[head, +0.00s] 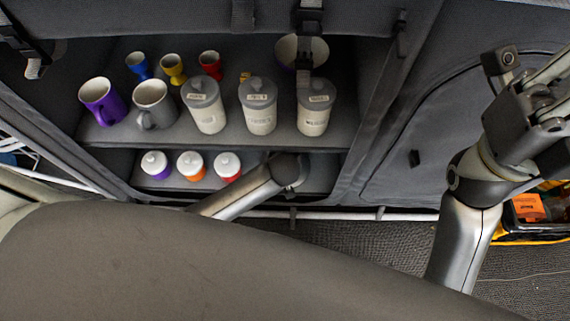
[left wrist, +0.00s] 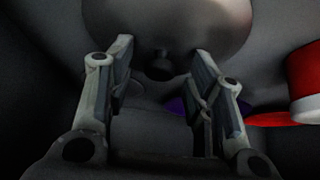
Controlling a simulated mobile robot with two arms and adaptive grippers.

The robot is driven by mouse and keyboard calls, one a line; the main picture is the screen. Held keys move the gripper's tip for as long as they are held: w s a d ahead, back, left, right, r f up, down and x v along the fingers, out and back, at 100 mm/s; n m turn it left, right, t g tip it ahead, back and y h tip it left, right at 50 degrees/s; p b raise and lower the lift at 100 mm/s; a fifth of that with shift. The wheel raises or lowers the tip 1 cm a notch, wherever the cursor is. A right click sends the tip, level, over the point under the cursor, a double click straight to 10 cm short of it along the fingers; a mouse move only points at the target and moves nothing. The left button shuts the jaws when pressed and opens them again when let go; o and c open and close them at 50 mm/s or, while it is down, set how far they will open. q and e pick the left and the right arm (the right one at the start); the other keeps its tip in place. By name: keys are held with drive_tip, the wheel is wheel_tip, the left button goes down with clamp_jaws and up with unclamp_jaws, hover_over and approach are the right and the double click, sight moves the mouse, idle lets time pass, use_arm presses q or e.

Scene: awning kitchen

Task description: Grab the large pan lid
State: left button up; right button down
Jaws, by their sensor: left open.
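In the left wrist view a rounded grey metal lid (left wrist: 165,22) with a dark knob (left wrist: 160,66) fills the top middle. My left gripper (left wrist: 163,75) is open, with one finger on each side of the knob. Whether the fingers touch the knob cannot be told. In the head view my left arm reaches into the lower shelf, where its gripper and the lid are hidden. My right gripper (head: 530,105) is at the upper right of the head view, partly cut off, away from the shelves; its finger state is unclear.
The upper shelf (head: 170,135) holds a purple mug (head: 103,102), a grey mug (head: 154,104), small cups and several lidded canisters (head: 260,106). On the lower shelf stand white-topped jars (head: 191,166) beside my left arm. A red and white object (left wrist: 305,82) is right of the gripper in the left wrist view.

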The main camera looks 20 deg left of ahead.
use_arm(q)
clamp_jaws()
idle(0.5)
